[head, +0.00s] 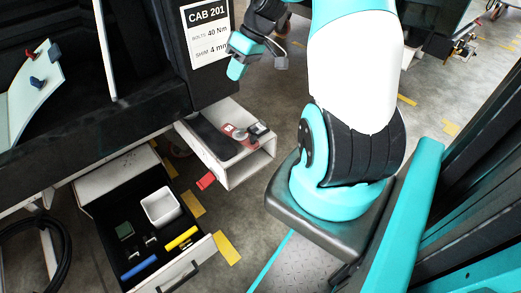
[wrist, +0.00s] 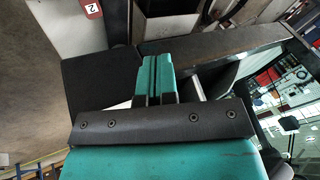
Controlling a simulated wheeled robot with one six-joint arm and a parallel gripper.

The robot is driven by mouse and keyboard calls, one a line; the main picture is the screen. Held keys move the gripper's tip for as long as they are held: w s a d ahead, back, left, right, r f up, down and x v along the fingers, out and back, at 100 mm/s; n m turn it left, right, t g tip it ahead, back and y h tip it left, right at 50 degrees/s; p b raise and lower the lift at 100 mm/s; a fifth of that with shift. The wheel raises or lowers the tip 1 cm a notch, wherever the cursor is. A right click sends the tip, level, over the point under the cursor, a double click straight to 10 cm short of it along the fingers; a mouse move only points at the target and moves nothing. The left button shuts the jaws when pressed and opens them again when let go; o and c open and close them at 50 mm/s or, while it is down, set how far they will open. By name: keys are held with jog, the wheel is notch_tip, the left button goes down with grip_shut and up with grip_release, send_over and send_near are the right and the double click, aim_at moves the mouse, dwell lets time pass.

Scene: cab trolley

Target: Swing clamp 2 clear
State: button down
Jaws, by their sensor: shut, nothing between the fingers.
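A red part with a white label reading "2" (wrist: 92,8), which I take for clamp 2, shows at the top left edge of the wrist view, cut off by the frame. Its arm and pivot are out of that view. I cannot tell which red part in the head view it is. My gripper (head: 237,69) is in front of the dark cab panel, beside the white CAB 201 sign. In the wrist view my gripper (wrist: 156,80) has its teal fingers together and empty, apart from the red part.
The sign (head: 207,32) hangs on the dark panel. Below it a white open-ended shelf (head: 262,168) carries a red and grey item (head: 237,132). An open drawer (head: 110,258) holds a white bin (head: 161,207) and several small items. A pale panel (head: 35,90) stands at left.

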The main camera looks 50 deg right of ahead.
jog(key=s+d+f+m+t+b, duration=0.1)
jog(key=s+d+f+b, duration=0.25)
jog(key=d+f, duration=0.4)
jog(key=s+d+f+m+t+b, duration=0.15)
jog(key=s+d+f, duration=0.25)
jog(key=d+f, duration=0.4)
jog(key=shift+h, duration=0.3)
jog(key=a+b+x, duration=0.1)
jog(key=x, duration=0.3)
jog(key=b+x, duration=0.1)
jog(key=x, duration=0.3)
jog(key=s+a+b+x, duration=0.1)
jog(key=b+x, duration=0.1)
jog(key=x, duration=0.2)
jog(key=shift+w+a, duration=0.1)
jog(key=shift+a, duration=0.4)
jog(key=shift+w+a, duration=0.1)
jog(key=shift+a, duration=0.4)
jog(key=shift+s+a+p, duration=0.25)
jog(key=shift+a+p, duration=0.45)
jog(key=shift+a, duration=0.15)
